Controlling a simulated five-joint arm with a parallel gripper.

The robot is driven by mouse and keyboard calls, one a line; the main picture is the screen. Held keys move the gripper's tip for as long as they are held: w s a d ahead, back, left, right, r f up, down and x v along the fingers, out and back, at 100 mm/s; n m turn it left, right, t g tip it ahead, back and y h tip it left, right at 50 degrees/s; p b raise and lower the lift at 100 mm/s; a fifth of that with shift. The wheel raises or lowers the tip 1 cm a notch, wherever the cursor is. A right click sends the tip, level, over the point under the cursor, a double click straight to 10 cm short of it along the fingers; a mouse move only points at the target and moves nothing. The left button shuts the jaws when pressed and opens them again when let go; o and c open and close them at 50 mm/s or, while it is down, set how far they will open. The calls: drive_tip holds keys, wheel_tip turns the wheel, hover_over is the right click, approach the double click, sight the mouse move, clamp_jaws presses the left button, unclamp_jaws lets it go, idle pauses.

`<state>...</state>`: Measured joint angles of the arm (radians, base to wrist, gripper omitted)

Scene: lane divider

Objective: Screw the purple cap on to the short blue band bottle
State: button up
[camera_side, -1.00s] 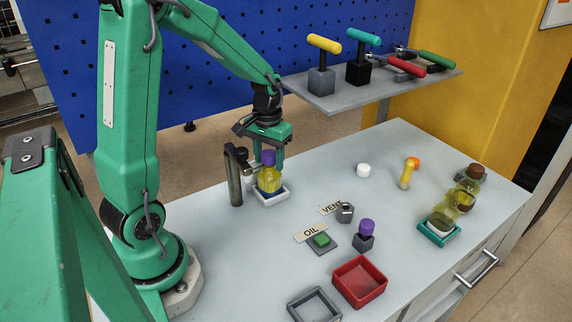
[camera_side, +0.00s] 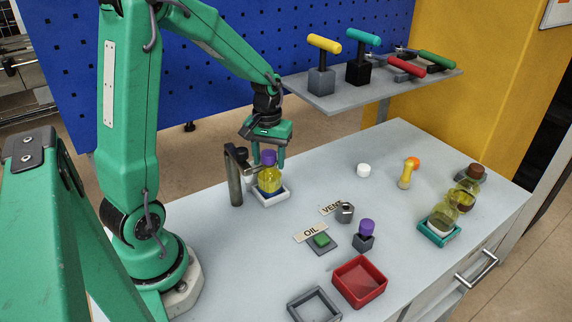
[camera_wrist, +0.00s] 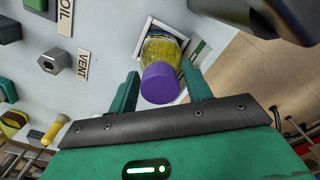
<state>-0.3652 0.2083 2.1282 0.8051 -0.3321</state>
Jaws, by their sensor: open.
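A short bottle of yellow liquid (camera_side: 269,181) stands upright in a small white tray (camera_side: 270,198). A purple cap (camera_side: 268,157) sits on its top; the cap also shows in the wrist view (camera_wrist: 160,84), with the bottle (camera_wrist: 158,48) behind it. My gripper (camera_side: 269,160) is open, pointing down at the cap. In the wrist view its two fingers (camera_wrist: 163,90) stand on either side of the cap, with gaps. A second purple cap (camera_side: 366,226) sits on a dark block (camera_side: 363,242) further forward.
A dark post with an arm (camera_side: 235,178) stands close left of the bottle. Nearby are the OIL plate (camera_side: 311,232), a green button (camera_side: 321,239), a hex nut (camera_side: 345,212), a red bin (camera_side: 359,282) and a grey tray (camera_side: 314,306). Several bottles (camera_side: 460,197) stand at right.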

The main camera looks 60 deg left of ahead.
drive_tip(key=shift+n, duration=0.5)
drive_tip(key=shift+n, duration=0.6)
drive_tip(key=shift+n, duration=0.9)
drive_tip(key=c, duration=0.6)
drive_tip(key=shift+m, duration=0.9)
